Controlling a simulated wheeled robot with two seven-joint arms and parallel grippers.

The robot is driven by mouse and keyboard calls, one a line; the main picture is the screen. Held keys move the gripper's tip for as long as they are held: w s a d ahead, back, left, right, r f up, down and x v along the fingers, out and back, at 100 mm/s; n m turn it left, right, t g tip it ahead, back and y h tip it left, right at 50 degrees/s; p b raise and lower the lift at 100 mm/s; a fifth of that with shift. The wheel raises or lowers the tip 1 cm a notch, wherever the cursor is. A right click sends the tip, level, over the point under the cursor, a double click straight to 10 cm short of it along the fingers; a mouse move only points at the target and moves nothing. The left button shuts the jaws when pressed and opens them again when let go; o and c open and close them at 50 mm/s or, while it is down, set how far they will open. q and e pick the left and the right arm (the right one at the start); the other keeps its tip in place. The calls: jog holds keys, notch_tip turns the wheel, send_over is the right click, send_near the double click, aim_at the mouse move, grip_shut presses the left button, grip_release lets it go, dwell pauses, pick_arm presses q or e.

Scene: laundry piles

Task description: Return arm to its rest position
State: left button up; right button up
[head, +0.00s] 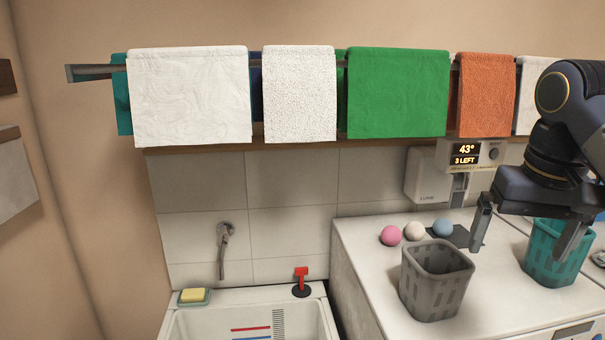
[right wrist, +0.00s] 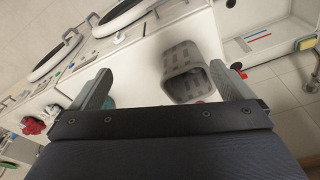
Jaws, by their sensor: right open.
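My right gripper (head: 527,236) is at the right of the head view, above the white machine top, with its two fingers spread apart. Nothing shows between the fingertips. In the right wrist view my right gripper (right wrist: 160,88) is also open and empty. A grey basket (head: 436,282) stands upright on the machine top, to the left of the gripper, and shows in the right wrist view (right wrist: 186,72) between the fingers but farther off. A teal basket (head: 553,262) stands behind and below the right finger, partly covered by it. My left gripper is not in view.
Pink (head: 391,235), white (head: 414,231) and blue (head: 443,228) balls lie behind the grey basket. Towels, including a green one (head: 397,92), hang from a rail above.

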pick_arm(q)
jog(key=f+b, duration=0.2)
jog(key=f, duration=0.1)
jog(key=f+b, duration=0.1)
jog(key=b, duration=0.1)
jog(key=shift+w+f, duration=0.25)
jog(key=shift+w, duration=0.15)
pick_arm(e)
jog(key=s+a+f+t+y, duration=0.1)
jog(key=s+a+f, duration=0.3)
jog(key=f, duration=0.6)
jog(key=s+a+f+n+t+y, duration=0.1)
jog(key=s+a+f, duration=0.3)
jog(key=f, duration=0.7)
jog(key=s+a+f+t+y, duration=0.1)
jog(key=s+f, duration=0.4)
jog(key=f, duration=0.5)
jog(key=a+y, duration=0.1)
jog(key=a, duration=0.1)
jog(key=shift+a+f+n+t, duration=0.3)
jog(key=shift+a+f, duration=0.1)
